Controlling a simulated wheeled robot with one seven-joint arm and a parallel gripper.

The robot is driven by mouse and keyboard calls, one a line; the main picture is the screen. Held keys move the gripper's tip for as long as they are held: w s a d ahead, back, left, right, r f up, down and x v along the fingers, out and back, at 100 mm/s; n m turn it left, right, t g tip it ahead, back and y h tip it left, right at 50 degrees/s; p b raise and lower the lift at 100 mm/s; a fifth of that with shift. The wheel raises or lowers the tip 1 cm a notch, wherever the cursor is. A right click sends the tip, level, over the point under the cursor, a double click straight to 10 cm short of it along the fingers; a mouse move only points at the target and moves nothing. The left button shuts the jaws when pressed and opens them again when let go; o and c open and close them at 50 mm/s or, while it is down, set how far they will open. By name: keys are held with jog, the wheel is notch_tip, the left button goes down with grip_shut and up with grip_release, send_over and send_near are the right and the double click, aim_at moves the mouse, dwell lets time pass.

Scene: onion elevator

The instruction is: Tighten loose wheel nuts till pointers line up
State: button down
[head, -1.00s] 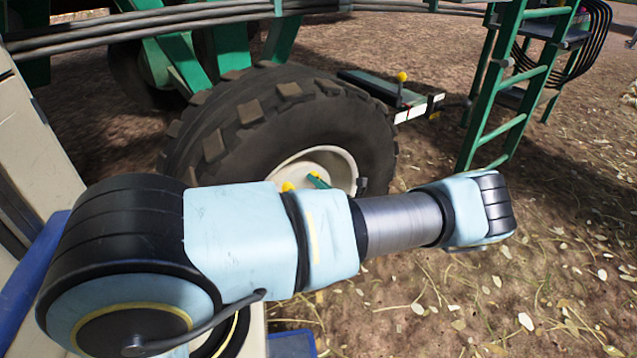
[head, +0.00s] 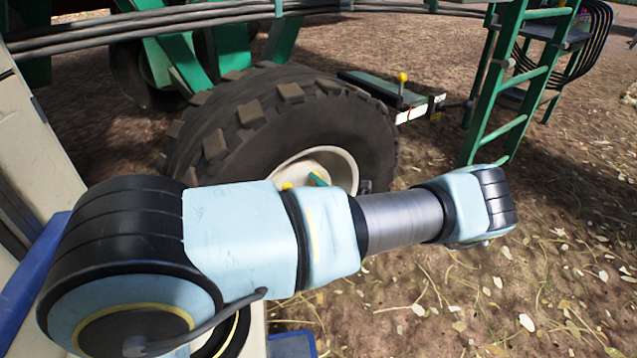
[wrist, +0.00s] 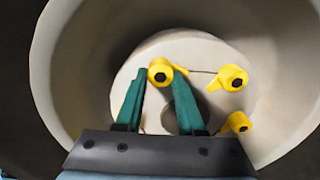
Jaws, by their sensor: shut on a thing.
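The wheel's pale hub (wrist: 195,52) fills the wrist view, and its rim (head: 338,163) shows behind my arm in the head view. My gripper (wrist: 159,78) has its two green fingers on either side of a yellow nut pointer (wrist: 161,70) at the upper left of the hub and is shut on it. A second yellow pointer (wrist: 230,78) sits to the right, with its tip toward the left. A third yellow pointer (wrist: 236,122) sits below the second, tip toward the lower left. In the head view my arm hides most of the gripper and nuts.
The big black tyre (head: 255,120) surrounds the hub. A green ladder (head: 505,90) stands to the right, with a low platform and yellow-knobbed lever (head: 402,79) behind the tyre. Hoses (head: 150,32) run overhead. Leaf-strewn ground is open at the lower right.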

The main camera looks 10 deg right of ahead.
jog(key=c, duration=0.5)
grip_release()
jog(key=v, duration=1)
jog(key=shift+s+d, duration=0.2)
jog(key=shift+s, duration=0.15)
